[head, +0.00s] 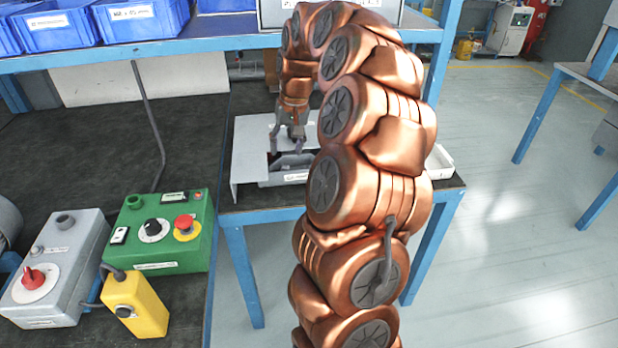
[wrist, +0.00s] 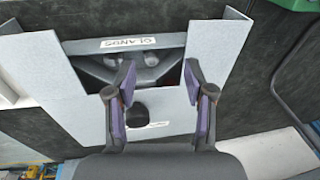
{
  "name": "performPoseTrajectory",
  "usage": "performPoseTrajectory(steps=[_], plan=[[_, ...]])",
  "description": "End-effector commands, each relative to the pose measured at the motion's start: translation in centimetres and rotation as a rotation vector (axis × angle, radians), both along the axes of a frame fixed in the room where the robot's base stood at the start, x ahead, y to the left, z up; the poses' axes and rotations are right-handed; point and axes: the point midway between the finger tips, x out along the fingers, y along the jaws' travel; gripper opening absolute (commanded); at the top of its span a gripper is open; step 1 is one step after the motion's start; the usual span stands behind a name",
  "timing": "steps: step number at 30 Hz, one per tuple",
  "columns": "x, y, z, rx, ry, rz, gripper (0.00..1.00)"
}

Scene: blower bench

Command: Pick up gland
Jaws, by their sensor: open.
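In the wrist view my gripper (wrist: 159,72) is open, with purple pads on both fingers and nothing held between them. It points at a grey bin (wrist: 80,47) with a white label reading GLANDS (wrist: 128,42). Dark grey shapes (wrist: 148,73) show inside the bin, partly behind the fingers, and I cannot tell single glands apart. A short black round piece (wrist: 137,116) shows between the fingers, beside a small white label; I cannot tell whether it is a gland. In the head view my gripper (head: 287,147) is over the bin (head: 284,179), its contents mostly hidden.
The bin sits between raised light grey plates (head: 250,150) on a blue-legged bench. A white tray (head: 440,160) is at the right edge. A green control box (head: 165,235), a grey switch box (head: 62,265) and a yellow box (head: 136,305) stand left. Blue bins (head: 55,30) line the shelf.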

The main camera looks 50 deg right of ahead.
Motion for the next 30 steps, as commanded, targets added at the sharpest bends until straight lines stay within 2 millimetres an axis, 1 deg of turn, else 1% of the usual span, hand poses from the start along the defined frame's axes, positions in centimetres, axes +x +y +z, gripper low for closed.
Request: performPoseTrajectory(steps=[1,3,6,9,13,18,23,26,30], plan=[[0.0,-2.2,-1.5,0.001,0.000,-0.043,0.53],[-0.1,-4.6,-2.4,-0.005,-0.003,-0.089,0.53],[-0.4,-7.1,-3.4,-0.010,-0.003,-0.141,0.53],[-0.7,-8.6,-4.0,-0.014,-0.003,-0.170,0.53],[-0.8,-9.2,-4.7,-0.014,-0.001,-0.183,0.53],[-0.6,-9.1,-6.2,-0.014,-0.002,-0.183,0.53],[-0.3,-9.1,-7.1,-0.016,-0.004,-0.182,0.53],[-0.2,-9.0,-8.1,-0.013,-0.001,-0.181,0.53],[0.1,-8.8,-10.2,-0.013,0.001,-0.180,0.53]])
